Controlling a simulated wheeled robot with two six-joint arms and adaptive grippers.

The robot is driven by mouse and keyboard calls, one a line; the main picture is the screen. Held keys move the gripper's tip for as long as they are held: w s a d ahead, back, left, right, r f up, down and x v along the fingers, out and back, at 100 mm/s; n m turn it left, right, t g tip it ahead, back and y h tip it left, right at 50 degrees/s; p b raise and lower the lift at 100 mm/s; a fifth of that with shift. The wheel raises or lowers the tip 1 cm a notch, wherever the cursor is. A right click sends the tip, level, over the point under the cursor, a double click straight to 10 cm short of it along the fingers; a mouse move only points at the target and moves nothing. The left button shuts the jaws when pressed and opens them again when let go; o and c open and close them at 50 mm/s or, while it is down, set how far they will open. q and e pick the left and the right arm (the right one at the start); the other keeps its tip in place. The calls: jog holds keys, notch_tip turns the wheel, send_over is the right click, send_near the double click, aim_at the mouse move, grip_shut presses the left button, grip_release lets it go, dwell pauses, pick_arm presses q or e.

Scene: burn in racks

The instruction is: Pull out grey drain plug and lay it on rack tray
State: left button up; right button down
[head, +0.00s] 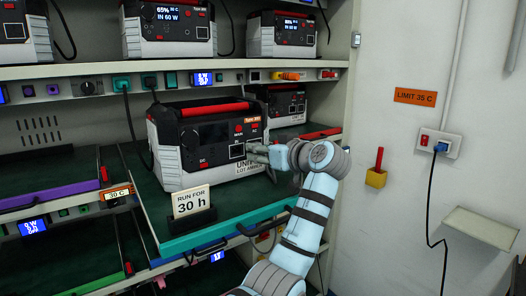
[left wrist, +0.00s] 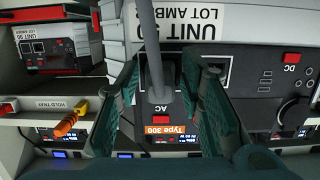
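The grey drain plug (left wrist: 157,98) with its thick grey cable is at the AC socket of the power station (head: 190,140), between my left gripper's fingers. My left gripper (head: 252,152) is at the right part of that unit's front. In the left wrist view its two dark teal fingers (left wrist: 160,85) stand on either side of the plug, with a gap visible; contact at the tips is unclear. In the head view the gripper mostly hides the plug. The rack tray (head: 235,208) has a dark green surface and a teal front edge. My right gripper is not in view.
A "RUN FOR 30 h" sign (head: 191,204) stands at the tray's front left. Another power station (head: 283,103) sits behind to the right. An orange-handled plug (head: 288,76) is on the shelf edge above. Free tray surface lies before the unit, right of the sign.

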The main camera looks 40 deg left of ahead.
pick_arm(q)
grip_shut()
jog(key=shift+s+d+f, duration=0.1)
jog(key=shift+d+f, duration=0.05)
jog(key=shift+d, duration=0.1)
dwell(0.5)
jog(key=shift+d, duration=0.15)
jog(key=shift+s+d, duration=0.1)
jog(key=shift+d, duration=0.3)
jog(key=shift+a, duration=0.2)
jog(key=shift+d, duration=0.15)
jog(key=shift+f+v, duration=0.1)
jog(key=shift+v, duration=0.55)
jog(key=shift+f+v, duration=0.15)
jog(key=shift+v, duration=0.5)
